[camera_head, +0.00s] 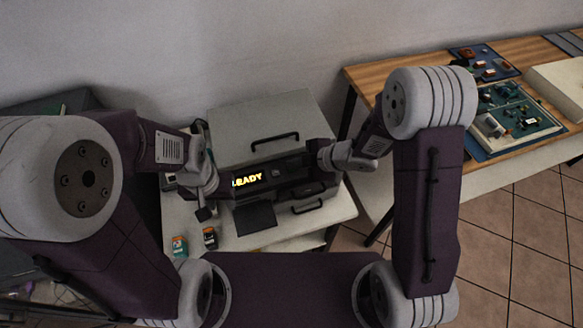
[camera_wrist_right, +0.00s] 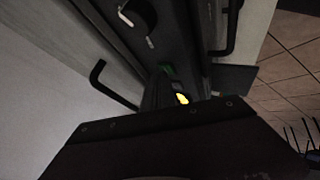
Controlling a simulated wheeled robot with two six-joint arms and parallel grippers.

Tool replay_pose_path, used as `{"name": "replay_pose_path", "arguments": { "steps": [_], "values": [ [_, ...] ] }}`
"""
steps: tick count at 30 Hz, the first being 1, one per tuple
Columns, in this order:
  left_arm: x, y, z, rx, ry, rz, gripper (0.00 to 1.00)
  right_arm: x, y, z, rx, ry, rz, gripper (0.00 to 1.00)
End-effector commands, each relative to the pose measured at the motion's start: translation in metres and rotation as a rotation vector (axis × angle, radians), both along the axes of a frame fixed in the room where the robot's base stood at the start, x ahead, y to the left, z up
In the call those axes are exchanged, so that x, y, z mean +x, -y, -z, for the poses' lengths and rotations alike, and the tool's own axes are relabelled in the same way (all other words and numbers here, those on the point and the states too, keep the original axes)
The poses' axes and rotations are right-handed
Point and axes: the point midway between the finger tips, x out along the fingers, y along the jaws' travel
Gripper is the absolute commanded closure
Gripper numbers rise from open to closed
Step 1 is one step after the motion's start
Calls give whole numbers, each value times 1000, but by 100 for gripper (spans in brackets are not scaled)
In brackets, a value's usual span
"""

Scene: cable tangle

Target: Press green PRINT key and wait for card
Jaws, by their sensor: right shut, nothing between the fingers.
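The lit display also shows in the right wrist view (camera_wrist_right: 182,99). I cannot make out the green PRINT key in the head view; small green patches show on the dark front in the right wrist view. My right gripper (camera_head: 314,158) is shut and empty, close to the right part of the printer's front. My left gripper (camera_head: 205,208) hangs at the printer's left front; its jaws are unclear. I see no card.
A dark tray (camera_head: 255,217) juts from the printer's front. Two small bottles or cartridges, one teal (camera_head: 180,246) and one black and orange (camera_head: 210,238), stand at the table's front left. A wooden table (camera_head: 375,75) with circuit boards (camera_head: 515,120) is at the right.

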Motion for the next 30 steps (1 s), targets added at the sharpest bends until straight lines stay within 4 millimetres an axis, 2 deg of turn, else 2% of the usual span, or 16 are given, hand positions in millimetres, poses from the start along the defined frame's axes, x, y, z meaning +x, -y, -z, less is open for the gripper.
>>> {"name": "replay_pose_path", "arguments": {
  "steps": [14,24,30],
  "values": [
    [0,0,2,0,0,0,64,0,0,3,0,-1,-1,100],
    [0,0,-15,0,0,0,64,0,0,-13,0,-1,-1,100],
    [0,0,-14,0,0,0,64,0,0,-12,0,0,0,100]
  ]
}}
